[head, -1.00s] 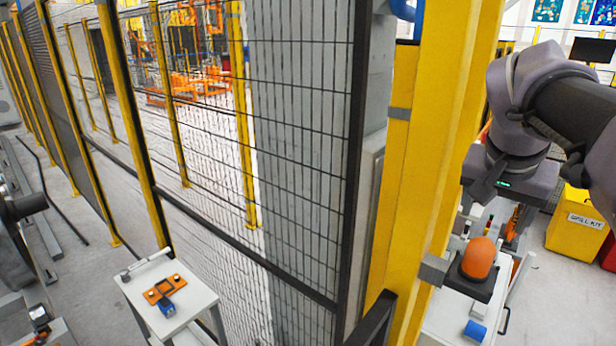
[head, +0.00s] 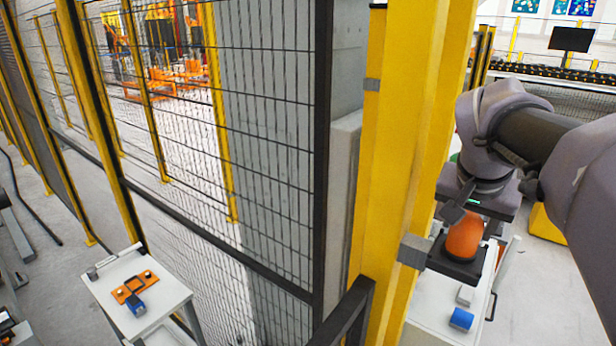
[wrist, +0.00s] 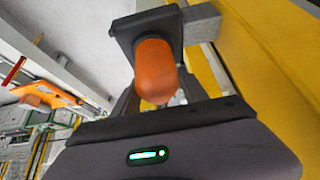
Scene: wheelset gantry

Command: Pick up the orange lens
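The orange lens (head: 464,238) is a rounded dome on a dark square base plate (head: 458,265). A grey bracket (head: 412,251) joins the plate to the yellow post. My gripper (wrist: 157,95) is just above the lens, its dark fingers spread to either side of the dome. In the wrist view the lens (wrist: 155,68) shows between the fingers, with its tip towards my palm. The gripper looks open; whether a finger touches the lens cannot be told. In the head view one finger shows beside the lens, and my wrist hides the other.
The yellow post (head: 400,150) and mesh fence (head: 270,130) stand close to the left of the lens. Below is a white cart (head: 430,318) with a blue item (head: 461,318). A small table (head: 160,300) with an orange part (head: 133,287) stands at the lower left.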

